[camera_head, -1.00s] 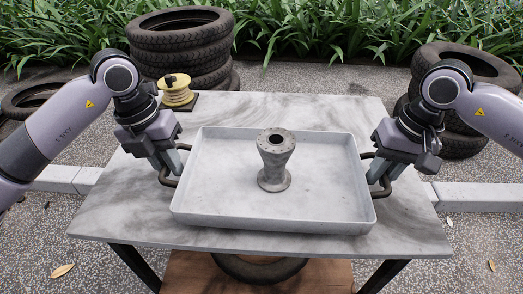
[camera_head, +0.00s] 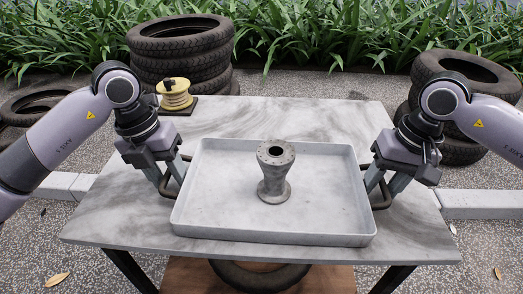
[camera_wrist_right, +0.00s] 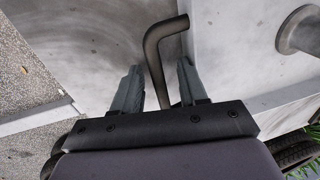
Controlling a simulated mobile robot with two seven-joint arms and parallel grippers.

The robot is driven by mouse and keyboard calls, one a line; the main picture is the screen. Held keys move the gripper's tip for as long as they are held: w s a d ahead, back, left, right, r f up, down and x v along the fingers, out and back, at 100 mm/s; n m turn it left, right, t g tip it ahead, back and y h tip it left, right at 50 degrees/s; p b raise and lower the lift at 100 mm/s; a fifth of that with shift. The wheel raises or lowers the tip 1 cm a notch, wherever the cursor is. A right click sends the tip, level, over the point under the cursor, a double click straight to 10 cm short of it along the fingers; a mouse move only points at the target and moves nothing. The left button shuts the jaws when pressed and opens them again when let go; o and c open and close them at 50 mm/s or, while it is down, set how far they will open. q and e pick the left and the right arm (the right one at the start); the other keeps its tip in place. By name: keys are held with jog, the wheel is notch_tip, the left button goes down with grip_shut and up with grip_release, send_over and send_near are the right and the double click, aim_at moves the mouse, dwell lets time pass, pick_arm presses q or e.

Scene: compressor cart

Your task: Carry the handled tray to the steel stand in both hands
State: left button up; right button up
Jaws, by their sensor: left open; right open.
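The handled tray (camera_head: 225,222) is a shallow grey-white pan lying flat on the marble-topped table. It has a dark bent handle at each end, the left handle (camera_head: 168,195) and the right handle (camera_head: 385,205). A grey flanged metal piece (camera_head: 274,185) stands upright inside it. My left gripper (camera_head: 175,183) is open at the left handle; I cannot tell whether it touches. My right gripper (camera_head: 378,185) is open at the right handle. In the right wrist view its open fingers (camera_wrist_right: 158,72) lie on either side of the handle bar (camera_wrist_right: 153,45). I cannot make out a steel stand.
The marble table (camera_head: 300,117) has bare room behind the tray. A yellow spool (camera_head: 176,95) on a dark plate is at its back left corner. Stacked tyres (camera_head: 180,50) stand behind left, more tyres (camera_head: 465,70) behind right. A tyre (camera_head: 260,275) lies below the table.

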notch_tip(320, 180, up, 41)
jog(key=d+p, duration=0.2)
jog(key=p, duration=2.7)
jog(key=shift+p, duration=0.3)
